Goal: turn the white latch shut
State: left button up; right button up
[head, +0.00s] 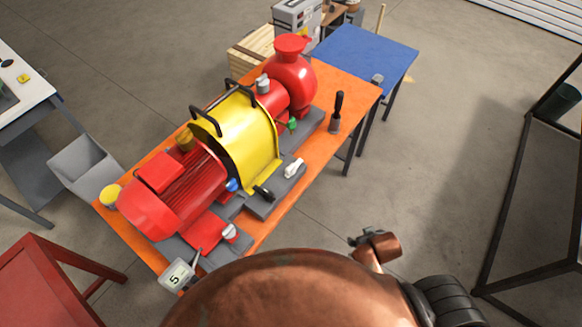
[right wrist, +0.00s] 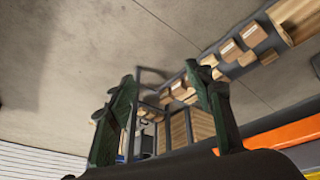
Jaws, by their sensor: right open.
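The white latch (head: 293,169) is a small handle on the grey base of the pump skid, at the front edge beside the yellow guard (head: 250,140). It points up and to the right in the head view, and nothing covers it. My right gripper (right wrist: 160,78) shows in the right wrist view with its two dark green fingers spread and nothing between them. The latch is not seen in that view. In the head view my copper-coloured right arm fills the bottom, in front of the bench and apart from the latch. My left gripper is not in view.
The orange bench (head: 336,158) carries the red motor (head: 160,190), the red pump (head: 292,78), a black-handled lever (head: 337,112) and a blue knob (head: 232,185). A blue table (head: 366,52) stands behind. Cardboard boxes (right wrist: 230,50) show in the wrist view.

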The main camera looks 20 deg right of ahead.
jog(key=w+r+t, duration=0.4)
jog(key=w, duration=0.6)
jog(key=n+t+y, duration=0.6)
jog(key=n+y, duration=0.1)
jog(key=y, duration=0.5)
send_near(292, 169)
jog(key=x, duration=1)
jog(key=shift+w+a+p, duration=0.2)
jog(key=shift+w+p, duration=0.1)
jog(key=shift+w, duration=0.05)
jog(key=shift+c, duration=0.5)
grip_shut()
